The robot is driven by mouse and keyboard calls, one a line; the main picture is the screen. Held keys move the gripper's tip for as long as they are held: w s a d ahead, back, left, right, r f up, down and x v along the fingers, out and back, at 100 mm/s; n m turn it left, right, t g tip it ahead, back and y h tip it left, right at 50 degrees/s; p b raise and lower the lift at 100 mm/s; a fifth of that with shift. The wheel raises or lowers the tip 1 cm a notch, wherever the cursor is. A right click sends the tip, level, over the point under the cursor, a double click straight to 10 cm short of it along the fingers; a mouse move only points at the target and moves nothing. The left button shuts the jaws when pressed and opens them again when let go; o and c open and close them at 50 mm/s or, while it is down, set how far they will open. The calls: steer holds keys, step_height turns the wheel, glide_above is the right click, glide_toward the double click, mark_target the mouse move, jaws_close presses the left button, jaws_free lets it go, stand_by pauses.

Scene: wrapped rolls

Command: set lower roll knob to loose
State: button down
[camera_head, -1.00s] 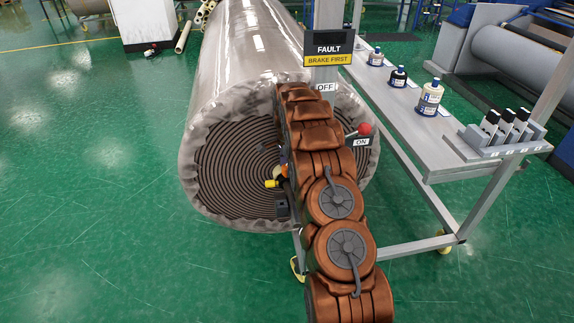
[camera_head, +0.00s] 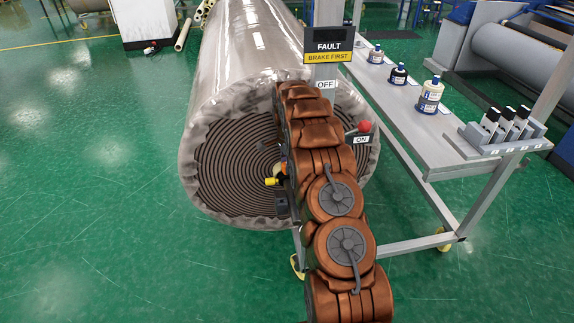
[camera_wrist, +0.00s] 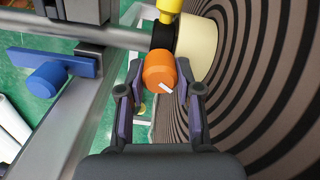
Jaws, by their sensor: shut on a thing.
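An orange knob (camera_wrist: 158,70) with a short white mark sits in the middle of the wrist view; the mark points right and slightly down. My gripper (camera_wrist: 161,84) is shut on this knob, one finger on each side. A yellow part (camera_wrist: 170,8) and a cream roll core (camera_wrist: 196,44) are just beyond it; the yellow part also shows in the head view (camera_head: 271,182). A blue knob (camera_wrist: 47,79) is apart at the left. In the head view my arm hides most of the gripper and orange knob. I see no label by the knob.
The big wrapped roll (camera_head: 245,60) stands close beside my gripper. A sign (camera_head: 328,47) reads FAULT, BRAKE FIRST. A red-knobbed lever (camera_head: 365,127) is by the ON label (camera_head: 361,140); OFF is above. A bench (camera_head: 400,110) with bottles stands right. Green floor is clear at left.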

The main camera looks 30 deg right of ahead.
steer(key=shift+f, duration=0.1)
steer(key=n+b, duration=0.2)
steer(key=b, duration=0.1)
steer(key=shift+w+f, duration=0.1)
steer(key=shift+n+b, duration=1.55)
steer(key=shift+n, duration=0.45)
steer(key=shift+r, duration=0.2)
steer(key=c, duration=0.8)
jaws_free()
steer(key=shift+r, duration=0.1)
